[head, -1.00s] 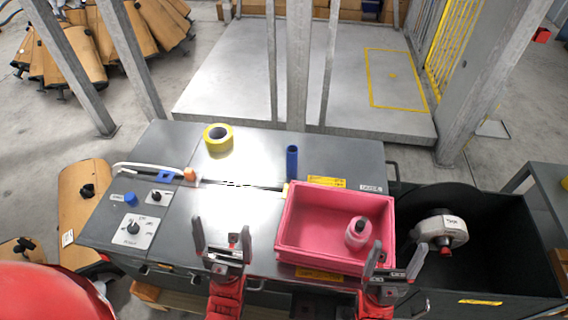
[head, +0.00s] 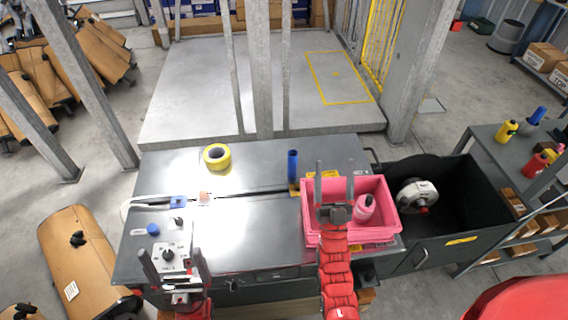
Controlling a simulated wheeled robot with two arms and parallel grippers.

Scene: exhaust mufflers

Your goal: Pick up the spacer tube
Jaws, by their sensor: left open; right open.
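The spacer tube, which I take to be the blue upright cylinder (head: 292,166), stands on the grey workbench (head: 255,215) behind the left rear corner of the pink bin. My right gripper (head: 334,170) is open and empty. It shows in front of the pink bin's left part, just right of the tube and apart from it; its height is hard to tell. My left gripper (head: 174,260) is open and empty over the bench's front left, far from the tube, near the white switch plate.
The pink bin (head: 384,215) holds a pink bottle (head: 365,208). A yellow tape roll (head: 217,157) lies at the back of the bench. A black tub (head: 465,205) with a white tape dispenser (head: 416,195) adjoins at right. The bench centre is clear.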

